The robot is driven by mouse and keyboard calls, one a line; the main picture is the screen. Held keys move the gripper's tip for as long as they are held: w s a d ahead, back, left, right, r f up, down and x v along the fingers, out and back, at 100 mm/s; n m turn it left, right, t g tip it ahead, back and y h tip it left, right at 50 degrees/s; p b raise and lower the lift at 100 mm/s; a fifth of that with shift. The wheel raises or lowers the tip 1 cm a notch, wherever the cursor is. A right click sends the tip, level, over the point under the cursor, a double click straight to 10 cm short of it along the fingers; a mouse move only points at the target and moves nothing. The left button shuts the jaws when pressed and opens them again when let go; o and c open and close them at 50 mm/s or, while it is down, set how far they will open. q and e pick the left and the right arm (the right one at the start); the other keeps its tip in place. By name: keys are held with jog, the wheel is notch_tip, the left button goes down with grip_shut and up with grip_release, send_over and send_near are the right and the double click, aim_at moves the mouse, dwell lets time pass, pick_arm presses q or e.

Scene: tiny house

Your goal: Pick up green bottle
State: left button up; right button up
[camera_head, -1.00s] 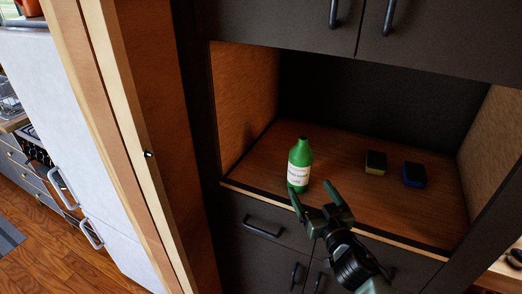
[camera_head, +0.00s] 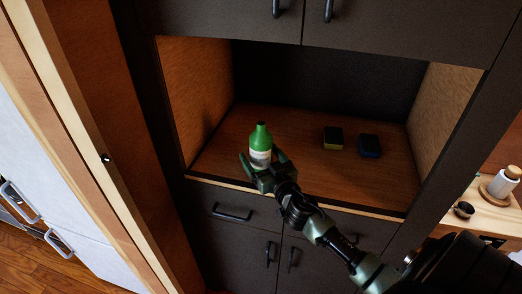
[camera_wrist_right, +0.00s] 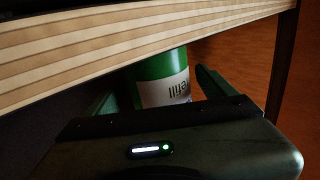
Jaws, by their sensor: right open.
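The green bottle (camera_head: 262,137) with a white label stands upright on the wooden shelf of the cabinet niche, near its front edge at the left. My right gripper (camera_head: 262,164) is open at the bottle, with one finger on either side of its lower part in the head view. In the right wrist view the bottle (camera_wrist_right: 166,78) shows between the two spread fingers, its upper part cut off by a striped wooden edge. I cannot tell whether a finger touches it. My left gripper is not in view.
Two sponges, one yellow and black (camera_head: 333,138) and one blue and black (camera_head: 369,145), lie to the right on the shelf (camera_head: 300,125). The niche has side walls, and dark cabinet doors are above and below. A white jar (camera_head: 502,184) stands at far right.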

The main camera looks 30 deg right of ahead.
jog(key=c, duration=1.6)
grip_shut()
jog(key=shift+r, duration=0.25)
